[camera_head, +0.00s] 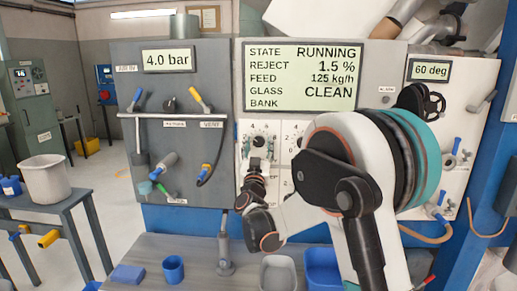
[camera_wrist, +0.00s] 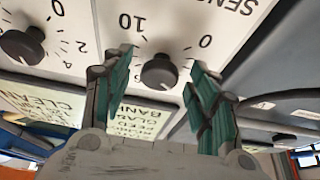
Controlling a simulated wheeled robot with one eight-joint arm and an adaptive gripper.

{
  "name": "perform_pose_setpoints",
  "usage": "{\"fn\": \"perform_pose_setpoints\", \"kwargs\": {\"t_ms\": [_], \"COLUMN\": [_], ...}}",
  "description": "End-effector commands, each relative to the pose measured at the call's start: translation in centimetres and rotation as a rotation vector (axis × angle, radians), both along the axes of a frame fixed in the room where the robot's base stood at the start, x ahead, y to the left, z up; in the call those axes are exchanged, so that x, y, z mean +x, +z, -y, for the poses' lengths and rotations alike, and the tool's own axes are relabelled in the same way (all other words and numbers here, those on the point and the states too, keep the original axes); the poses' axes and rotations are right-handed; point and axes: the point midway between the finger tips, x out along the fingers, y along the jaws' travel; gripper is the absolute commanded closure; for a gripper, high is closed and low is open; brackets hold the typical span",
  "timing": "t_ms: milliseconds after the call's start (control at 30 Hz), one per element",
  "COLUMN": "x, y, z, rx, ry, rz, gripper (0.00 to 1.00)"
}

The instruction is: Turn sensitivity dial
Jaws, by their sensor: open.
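The sensitivity dial (camera_wrist: 160,72) is a round black knob on a white panel, with 0 and 10 on its scale and a partly cut-off label starting "SENS". My gripper (camera_wrist: 161,60) is open, with one teal finger on each side of the knob in the wrist view. I cannot tell whether either finger touches it. In the head view the dial (camera_head: 259,141) is on the left of the white panel below the screen, and my gripper (camera_head: 257,160) is just below and in front of it, partly hiding it.
A second black dial (camera_wrist: 22,45) is beside it, largely behind my arm in the head view. The status screen (camera_head: 302,76) above reads RUNNING, REJECT 1.5 %, CLEAN. A grey panel (camera_head: 215,65) with valves and a hose is to the left. Bins (camera_head: 278,273) stand on the bench below.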

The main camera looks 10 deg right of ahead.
Motion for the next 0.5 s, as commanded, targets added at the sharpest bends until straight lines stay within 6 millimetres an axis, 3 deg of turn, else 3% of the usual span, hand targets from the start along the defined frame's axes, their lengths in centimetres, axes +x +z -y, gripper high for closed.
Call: {"fn": "perform_pose_setpoints", "kwargs": {"t_ms": [333,500], "x": [0.37,0.36], "y": [0.2,0.18], "z": [0.11,0.09], "rx": [0.0,0.0], "ry": [0.0,0.001], "rz": [0.0,0.0], "gripper": [0.46,0.82]}}
